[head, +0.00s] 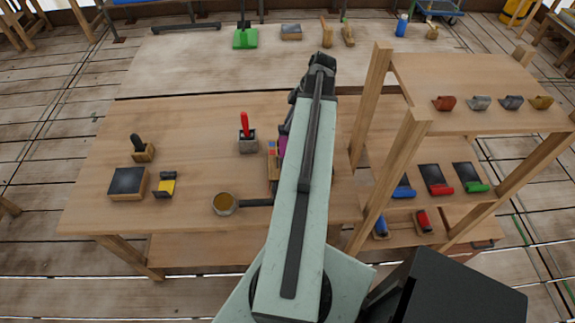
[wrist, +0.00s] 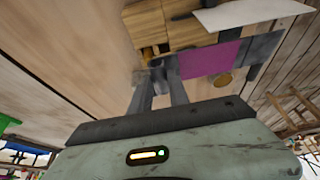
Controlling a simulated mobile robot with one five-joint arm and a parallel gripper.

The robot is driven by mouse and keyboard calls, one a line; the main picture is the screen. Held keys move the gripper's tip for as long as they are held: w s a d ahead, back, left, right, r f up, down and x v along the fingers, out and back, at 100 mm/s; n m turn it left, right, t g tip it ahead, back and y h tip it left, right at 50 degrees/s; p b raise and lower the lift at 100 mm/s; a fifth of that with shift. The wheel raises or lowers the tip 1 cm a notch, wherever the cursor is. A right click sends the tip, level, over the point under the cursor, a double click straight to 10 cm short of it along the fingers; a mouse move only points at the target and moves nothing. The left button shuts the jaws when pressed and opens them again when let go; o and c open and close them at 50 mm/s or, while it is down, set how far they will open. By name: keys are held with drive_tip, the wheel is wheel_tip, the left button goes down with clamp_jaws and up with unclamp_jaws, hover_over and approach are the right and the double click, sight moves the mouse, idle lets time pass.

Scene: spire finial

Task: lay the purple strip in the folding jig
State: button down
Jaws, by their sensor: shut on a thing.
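In the wrist view the purple strip (wrist: 210,60) is a flat purple piece with grey at both ends. My gripper (wrist: 157,66) is shut on its left grey end. In the head view only a small part of the purple strip (head: 283,146) shows, to the left of my arm, which hides the rest and my gripper. Beside it is a wooden piece (head: 273,170) with small red and blue parts, partly covered by my arm. I cannot tell for sure which thing is the folding jig.
On the workbench (head: 200,120) stand a red-handled tool (head: 245,130), a round pot (head: 224,204) with a dark handle, a dark-topped block (head: 128,182) and a yellow-and-black piece (head: 165,185). A wooden shelf (head: 470,75) with several coloured pieces rises at the right.

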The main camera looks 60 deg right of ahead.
drive_tip(key=shift+s, duration=0.1)
drive_tip(key=shift+f+b, duration=0.3)
drive_tip(key=shift+b, duration=0.1)
drive_tip(key=f+b, duration=0.5)
drive_tip(key=shift+w+a+f, duration=0.15)
drive_tip(key=shift+w+f, duration=0.05)
wheel_tip(320, 180, down, 4)
drive_tip(key=b, duration=0.4)
drive_tip(key=shift+f+b, duration=0.2)
drive_tip(key=shift+b, duration=0.15)
drive_tip(key=shift+r, duration=0.25)
drive_tip(key=c, duration=1.3)
unclamp_jaws()
drive_tip(key=shift+f, duration=0.1)
drive_tip(key=shift+o, duration=0.2)
drive_tip(key=p+v, duration=1.1)
drive_tip(key=v, duration=0.1)
drive_tip(key=shift+p, duration=0.3)
